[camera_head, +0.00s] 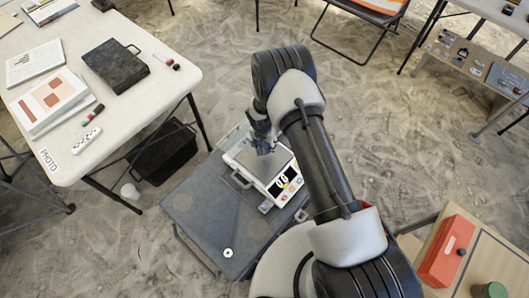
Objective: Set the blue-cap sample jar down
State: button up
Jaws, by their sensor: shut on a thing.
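My gripper (265,148) points down over the back part of a white digital scale (292,193), at the plate's far edge. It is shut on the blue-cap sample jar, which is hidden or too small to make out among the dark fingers. The scale has a grey plate (276,164) and a lit display whose digits look like zeros. The scale stands on a low grey table (198,215). I cannot tell whether the jar touches the plate.
A small white ring-shaped thing (228,253) lies on the low table's front; its left side is clear. A white table (178,87) with papers and a black case (115,66) stands at left. A red box (447,250) sits on a wooden surface at lower right.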

jog(key=shift+f+b, duration=0.75)
jog(key=shift+f, duration=1.75)
jog(key=shift+f, duration=0.15)
jog(key=o, duration=1.2)
jog(key=shift+c, duration=0.2)
